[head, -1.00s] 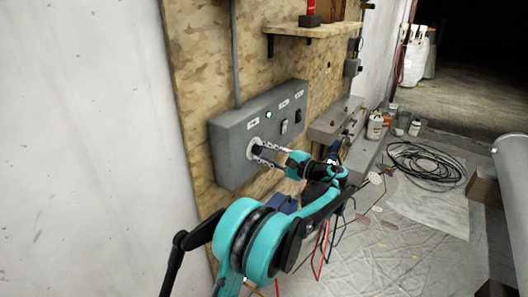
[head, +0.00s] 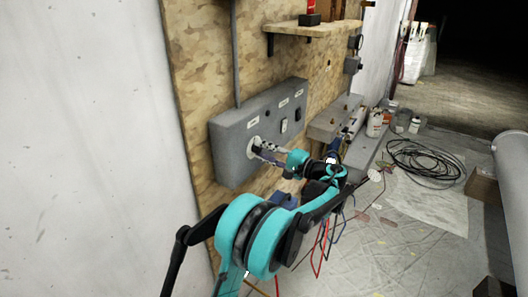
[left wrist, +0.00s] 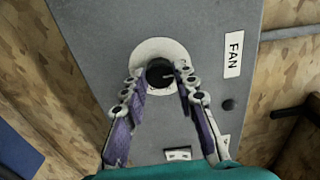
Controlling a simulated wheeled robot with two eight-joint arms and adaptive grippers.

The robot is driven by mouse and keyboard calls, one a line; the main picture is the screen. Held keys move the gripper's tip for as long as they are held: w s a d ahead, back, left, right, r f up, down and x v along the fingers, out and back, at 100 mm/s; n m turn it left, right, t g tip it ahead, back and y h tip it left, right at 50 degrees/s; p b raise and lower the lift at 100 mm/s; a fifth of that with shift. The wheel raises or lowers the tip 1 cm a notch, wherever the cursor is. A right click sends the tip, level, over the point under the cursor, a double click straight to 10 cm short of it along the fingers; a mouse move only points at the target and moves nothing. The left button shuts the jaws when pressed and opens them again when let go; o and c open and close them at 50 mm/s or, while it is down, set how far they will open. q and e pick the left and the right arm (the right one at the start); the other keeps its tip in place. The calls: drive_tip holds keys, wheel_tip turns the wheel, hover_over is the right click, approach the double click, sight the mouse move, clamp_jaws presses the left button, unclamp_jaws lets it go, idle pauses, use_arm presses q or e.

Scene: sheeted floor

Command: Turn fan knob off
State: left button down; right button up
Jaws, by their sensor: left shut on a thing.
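The fan knob (left wrist: 160,72) is black and round, with a pale mark on its right side. It sits in a round white plate (left wrist: 157,50) on a grey control box (head: 222,150), beside a label reading FAN (left wrist: 233,54). My left gripper (left wrist: 159,79) is shut on the knob, one finger on each side. A small indicator light (head: 268,115) on the box is dark. It also shows dark in the left wrist view (left wrist: 228,104).
The box also carries a switch (head: 284,126) and a further control (head: 298,114). It hangs on a plywood board (head: 200,60) with a shelf (head: 310,29) above. Boxes and cables lie below and right. A coiled black hose (head: 425,160) lies on the sheeted floor.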

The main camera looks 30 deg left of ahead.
use_arm(q)
drive_tip(key=c, duration=1.2)
unclamp_jaws()
drive_tip(key=shift+d, duration=0.1)
drive_tip(key=d, duration=0.8)
drive_tip(key=s+d, duration=0.1)
drive_tip(key=d, duration=0.3)
drive_tip(key=shift+a, duration=0.1)
